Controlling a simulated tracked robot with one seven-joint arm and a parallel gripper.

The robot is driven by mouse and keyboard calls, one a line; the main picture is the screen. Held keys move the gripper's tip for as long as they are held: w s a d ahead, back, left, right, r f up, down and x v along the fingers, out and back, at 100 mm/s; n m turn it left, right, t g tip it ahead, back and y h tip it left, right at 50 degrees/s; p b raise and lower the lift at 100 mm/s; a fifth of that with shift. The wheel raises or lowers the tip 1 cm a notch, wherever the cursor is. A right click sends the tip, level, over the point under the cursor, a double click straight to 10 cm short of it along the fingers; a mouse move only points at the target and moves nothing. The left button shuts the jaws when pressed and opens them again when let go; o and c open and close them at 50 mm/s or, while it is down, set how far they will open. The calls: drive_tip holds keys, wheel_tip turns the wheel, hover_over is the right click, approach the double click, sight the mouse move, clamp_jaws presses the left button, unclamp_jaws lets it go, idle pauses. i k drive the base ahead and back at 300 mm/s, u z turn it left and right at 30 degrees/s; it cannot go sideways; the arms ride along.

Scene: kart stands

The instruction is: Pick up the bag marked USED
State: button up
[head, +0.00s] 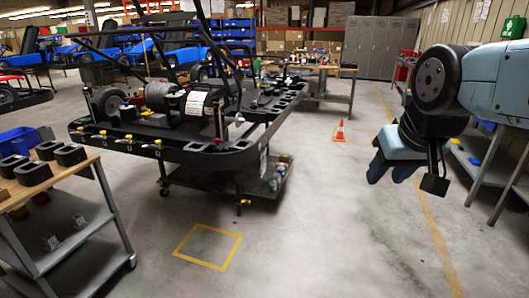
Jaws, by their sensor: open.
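I cannot make out a bag marked USED in the head view. My gripper (391,175) hangs at the right, pointing down over the open floor, with its blue fingers apart. No object shows between the fingers. A black kart stand (205,155) on a wheeled cart stands left of centre. It carries dark parts and a cylinder with a white label (199,103), whose print is too small to read.
A wooden-topped cart (35,189) with black bins and a blue bin stands at the left edge. A yellow square (208,246) is marked on the floor. An orange cone (339,131) stands behind. A workbench and lockers (376,45) are at the back.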

sight(263, 155)
drive_tip(key=i, duration=1)
drive_tip(key=u, duration=0.05)
